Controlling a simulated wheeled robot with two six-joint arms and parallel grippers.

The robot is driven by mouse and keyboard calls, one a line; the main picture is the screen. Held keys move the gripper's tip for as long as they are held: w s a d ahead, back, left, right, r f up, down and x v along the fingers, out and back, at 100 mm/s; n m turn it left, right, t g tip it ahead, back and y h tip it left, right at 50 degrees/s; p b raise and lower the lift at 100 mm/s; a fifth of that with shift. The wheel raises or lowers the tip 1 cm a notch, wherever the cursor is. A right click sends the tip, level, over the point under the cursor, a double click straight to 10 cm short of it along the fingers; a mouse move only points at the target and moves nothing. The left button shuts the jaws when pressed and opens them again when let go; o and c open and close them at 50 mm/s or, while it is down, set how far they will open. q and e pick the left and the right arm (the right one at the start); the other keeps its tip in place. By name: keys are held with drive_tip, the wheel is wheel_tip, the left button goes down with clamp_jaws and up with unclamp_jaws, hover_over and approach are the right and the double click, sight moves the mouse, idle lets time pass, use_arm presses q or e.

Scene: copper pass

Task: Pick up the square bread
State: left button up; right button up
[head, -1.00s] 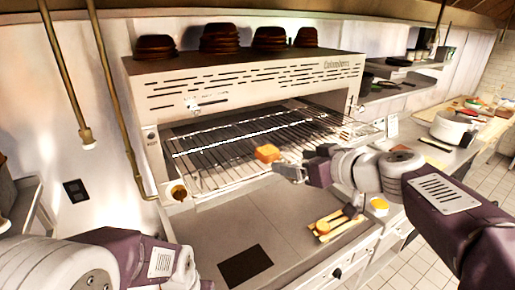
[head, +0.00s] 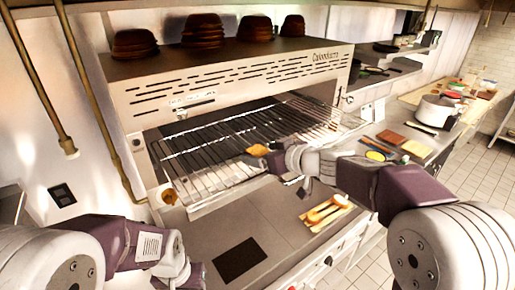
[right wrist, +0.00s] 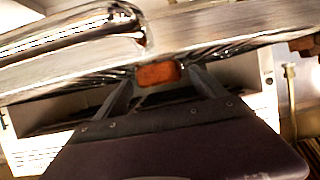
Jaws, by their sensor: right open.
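The square bread (head: 257,150) is a small orange-brown piece at the front of the oven's wire rack in the head view. My right gripper (head: 272,157) is just to its right, its fingertips partly hidden by my own wrist. In the right wrist view the bread (right wrist: 158,74) shows between the two spread fingers of my right gripper (right wrist: 157,82). The gripper is open; I cannot tell whether a finger touches the bread. My left arm comes in at the lower left of the head view, and the fingers of its gripper cannot be made out.
The oven (head: 230,85) has stacked brown bowls (head: 203,29) on top. Coloured boards (head: 391,137) and a white pot (head: 436,110) stand farther right. The counter's left part is mostly clear.

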sight(261, 152)
drive_tip(key=shift+w+a+f, duration=0.1)
drive_tip(key=shift+a+f, duration=0.05)
drive_tip(key=shift+a, duration=0.05)
drive_tip(key=shift+w, duration=0.1)
drive_tip(key=c, duration=1.4)
drive_tip(key=shift+r, duration=0.6)
wheel_tip(261, 152, up, 3)
drive_tip(key=shift+f, duration=0.2)
drive_tip(key=d+r, duration=0.2)
drive_tip(key=d, duration=0.2)
drive_tip(key=w+d+r+b, duration=0.1)
drive_tip(key=d+r, duration=0.1)
drive_tip(key=d, duration=0.1)
drive_tip(key=d+r+b, duration=0.1)
drive_tip(key=d+r, duration=0.2)
drive_tip(key=d, duration=0.1)
drive_tip(key=shift+w+d+r, duration=0.1)
drive_tip(key=shift+w+d, duration=0.05)
drive_tip(key=shift+d, duration=0.15)
